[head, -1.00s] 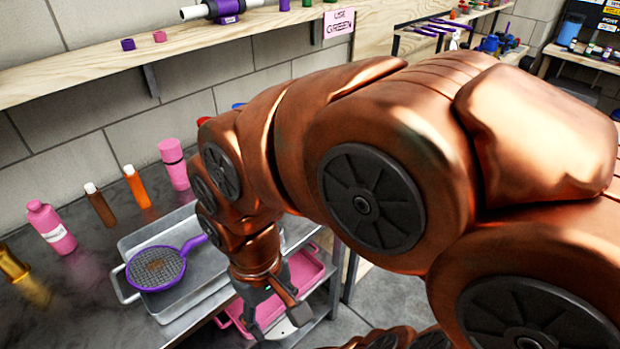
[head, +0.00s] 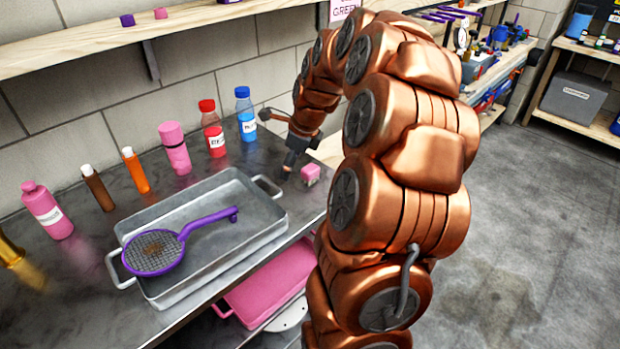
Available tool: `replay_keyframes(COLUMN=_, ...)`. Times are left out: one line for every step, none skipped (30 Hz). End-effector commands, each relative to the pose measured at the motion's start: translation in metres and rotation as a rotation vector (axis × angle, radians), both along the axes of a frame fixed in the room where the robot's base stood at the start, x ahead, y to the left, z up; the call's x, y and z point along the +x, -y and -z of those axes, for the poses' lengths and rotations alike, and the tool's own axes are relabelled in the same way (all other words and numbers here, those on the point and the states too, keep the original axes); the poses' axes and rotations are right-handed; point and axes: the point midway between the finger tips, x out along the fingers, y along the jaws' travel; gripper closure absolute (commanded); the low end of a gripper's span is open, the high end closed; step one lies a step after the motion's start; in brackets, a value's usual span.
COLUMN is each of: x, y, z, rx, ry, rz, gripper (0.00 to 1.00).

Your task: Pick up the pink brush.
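A small pink block-like thing (head: 310,174) sits on the metal table's right end in the head view. It may be the pink brush, but its shape is too small and partly hidden to be sure. My gripper (head: 275,143) is just to its upper left, over the back right corner of the table. The fingers are spread wide, with nothing seen between them. One finger end is close to the pink thing; I cannot tell whether they touch.
A metal tray (head: 133,228) holds a purple strainer (head: 152,252). Behind it stand a pink cylinder (head: 174,147), a red-capped bottle (head: 213,128), a blue bottle (head: 246,114) and other bottles. A pink tray (head: 262,290) lies on the lower shelf. A wooden shelf (head: 190,25) runs above.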

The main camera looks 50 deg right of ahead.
Motion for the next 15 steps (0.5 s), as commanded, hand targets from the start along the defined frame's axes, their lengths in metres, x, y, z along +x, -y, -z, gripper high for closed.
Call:
replay_keyframes(x=0.001, y=0.024, z=0.01, rx=0.026, ry=0.007, rz=0.115, gripper=0.17)
replay_keyframes(x=0.001, y=0.036, z=0.013, rx=0.038, ry=0.014, rz=0.176, gripper=0.17)
replay_keyframes(x=0.001, y=0.051, z=0.015, rx=0.052, ry=0.022, rz=0.251, gripper=0.17)
replay_keyframes(x=0.001, y=0.06, z=0.017, rx=0.062, ry=0.027, rz=0.299, gripper=0.17)
replay_keyframes(x=0.0, y=0.068, z=0.019, rx=0.072, ry=0.029, rz=0.342, gripper=0.17)
replay_keyframes(x=-0.001, y=0.078, z=0.022, rx=0.083, ry=0.033, rz=0.39, gripper=0.17)
replay_keyframes(x=-0.001, y=0.083, z=0.024, rx=0.091, ry=0.034, rz=0.42, gripper=0.17)
replay_keyframes(x=-0.002, y=0.087, z=0.025, rx=0.097, ry=0.036, rz=0.445, gripper=0.17)
replay_keyframes(x=-0.003, y=0.092, z=0.027, rx=0.102, ry=0.038, rz=0.469, gripper=0.17)
replay_keyframes(x=-0.003, y=0.095, z=0.028, rx=0.106, ry=0.039, rz=0.483, gripper=0.17)
replay_keyframes(x=-0.002, y=0.096, z=0.03, rx=0.109, ry=0.04, rz=0.493, gripper=0.17)
replay_keyframes(x=-0.002, y=0.097, z=0.032, rx=0.11, ry=0.04, rz=0.499, gripper=0.17)
replay_keyframes(x=-0.001, y=0.097, z=0.034, rx=0.112, ry=0.039, rz=0.501, gripper=0.17)
replay_keyframes(x=0.0, y=0.097, z=0.036, rx=0.112, ry=0.04, rz=0.501, gripper=0.17)
replay_keyframes(x=0.002, y=0.097, z=0.04, rx=0.112, ry=0.04, rz=0.501, gripper=0.17)
